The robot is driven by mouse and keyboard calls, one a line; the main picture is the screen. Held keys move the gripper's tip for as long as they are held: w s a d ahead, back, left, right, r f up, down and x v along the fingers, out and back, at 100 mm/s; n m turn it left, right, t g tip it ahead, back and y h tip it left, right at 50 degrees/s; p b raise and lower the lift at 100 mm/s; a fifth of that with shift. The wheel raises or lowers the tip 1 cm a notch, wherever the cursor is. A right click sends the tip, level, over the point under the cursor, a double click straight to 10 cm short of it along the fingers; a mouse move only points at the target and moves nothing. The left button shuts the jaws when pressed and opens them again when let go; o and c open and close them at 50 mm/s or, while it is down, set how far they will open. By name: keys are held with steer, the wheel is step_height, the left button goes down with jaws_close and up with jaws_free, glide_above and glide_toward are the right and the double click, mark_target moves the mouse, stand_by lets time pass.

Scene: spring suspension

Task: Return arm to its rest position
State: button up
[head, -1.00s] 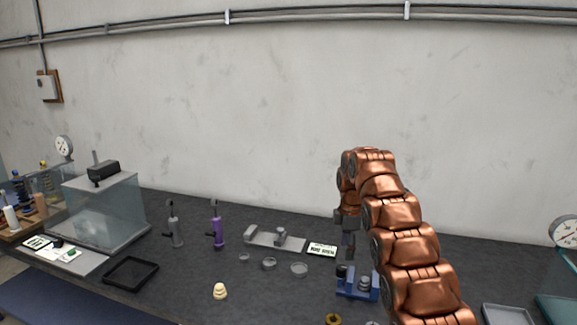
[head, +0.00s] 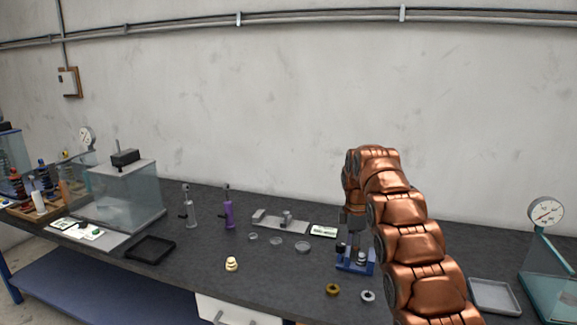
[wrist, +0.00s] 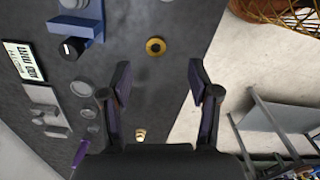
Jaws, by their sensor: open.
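My copper-coloured arm reaches over the right half of the dark bench in the head view. My gripper (wrist: 158,85) is open and empty in the wrist view, its two dark fingers well apart. In the head view the gripper hangs beside the blue fixture (head: 356,264), and its fingers are hard to make out there. The blue fixture also shows at the top left of the wrist view (wrist: 88,24). A brass ring (head: 333,289) lies on the bench in front of the fixture, and it also shows in the wrist view (wrist: 155,47), apart from the fingers.
A black tray (head: 150,249), a cream stepped piece (head: 232,264), a purple tool (head: 228,210) and a grey tool (head: 189,210) stand on the left. Glass cases stand at left (head: 125,195) and right (head: 553,275). A grey tray (head: 495,297) lies at right. The bench front-centre is mostly clear.

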steer(key=s+d+r+m+b, duration=0.15)
steer(key=s+m, duration=0.35)
steer(key=s, duration=0.6)
steer(key=s+d+r+m+b, duration=0.1)
steer(key=s+r+m, duration=0.25)
steer(key=s, duration=0.75)
steer(key=s+a+f+m+b, duration=0.1)
steer(key=s+f+m, duration=0.1)
steer(key=s, duration=0.8)
steer(key=s+f+m+g+b, duration=0.1)
steer(key=s+f+m, duration=0.2)
steer(key=s, duration=0.7)
steer(key=s+a+f+m+b, duration=0.1)
steer(key=s+f+m, duration=0.2)
steer(key=s, duration=0.8)
step_height(320, 180, down, 2)
steer(key=shift+a+f+g, duration=0.2)
steer(key=shift+a+g, duration=0.1)
steer(key=shift+a, duration=0.05)
steer(key=shift+m, duration=0.25)
